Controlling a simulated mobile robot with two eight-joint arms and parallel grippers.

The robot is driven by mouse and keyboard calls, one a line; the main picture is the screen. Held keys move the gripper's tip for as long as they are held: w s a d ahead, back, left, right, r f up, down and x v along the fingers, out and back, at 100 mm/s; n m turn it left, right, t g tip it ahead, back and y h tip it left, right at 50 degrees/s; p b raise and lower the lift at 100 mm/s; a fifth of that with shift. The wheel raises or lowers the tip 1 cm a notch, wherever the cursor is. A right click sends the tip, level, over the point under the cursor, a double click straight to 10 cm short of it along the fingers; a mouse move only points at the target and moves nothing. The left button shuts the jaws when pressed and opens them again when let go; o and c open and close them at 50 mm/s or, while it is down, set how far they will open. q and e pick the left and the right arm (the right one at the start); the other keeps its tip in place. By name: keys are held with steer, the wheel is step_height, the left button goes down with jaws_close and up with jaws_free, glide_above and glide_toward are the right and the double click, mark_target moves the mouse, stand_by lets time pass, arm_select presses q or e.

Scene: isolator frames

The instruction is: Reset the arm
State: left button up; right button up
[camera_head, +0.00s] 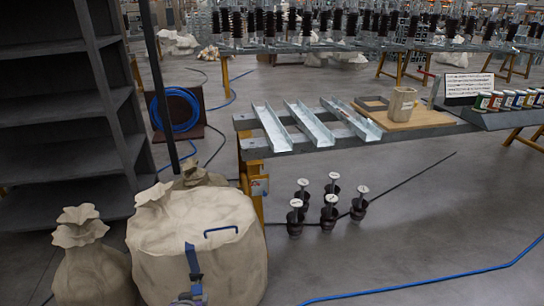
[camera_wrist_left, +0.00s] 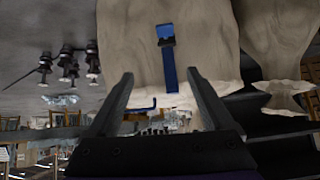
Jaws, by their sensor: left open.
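My left gripper (camera_wrist_left: 160,75) is open in the left wrist view, its two dark fingers spread wide with nothing between them. Beyond the fingers is a large beige sack (camera_wrist_left: 120,40) with a blue strap and dark buckle (camera_wrist_left: 167,42). The wrist view is upside down relative to the head view. In the head view the same sack (camera_head: 225,265) stands at the lower left, with its blue strap on the front and a blue handle (camera_head: 221,230) on top. Only a small part at the bottom edge there may be my left gripper (camera_head: 188,299). My right gripper is not in view.
A smaller sack (camera_head: 90,265) and dark shelves (camera_head: 55,110) stand at left. A steel bench (camera_head: 300,142) holds metal channels, a wooden board (camera_head: 415,120) and jars. Several dark insulators (camera_head: 330,212) stand on the floor. A blue hose (camera_head: 430,282) crosses the open floor at right.

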arm_select(q)
steer(key=s+d+r+m+g+h, duration=0.1)
steer(key=s+d+r+g, duration=0.15)
steer(key=s, duration=1.05)
steer(key=s+d+r+m+g+h, duration=0.15)
steer(key=s+d+r, duration=0.25)
steer(key=s, duration=0.9)
step_height(320, 180, up, 25)
steer(key=w+p, duration=0.1)
steer(key=p, duration=2)
steer(key=shift+w+a+t+p, duration=0.15)
steer(key=shift+a+t+p, duration=0.1)
steer(key=shift+t+p, duration=0.1)
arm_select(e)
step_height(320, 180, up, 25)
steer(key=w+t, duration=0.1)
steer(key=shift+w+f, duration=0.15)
arm_select(q)
steer(key=shift+r+n+y, duration=0.1)
steer(key=shift+n+y, duration=0.15)
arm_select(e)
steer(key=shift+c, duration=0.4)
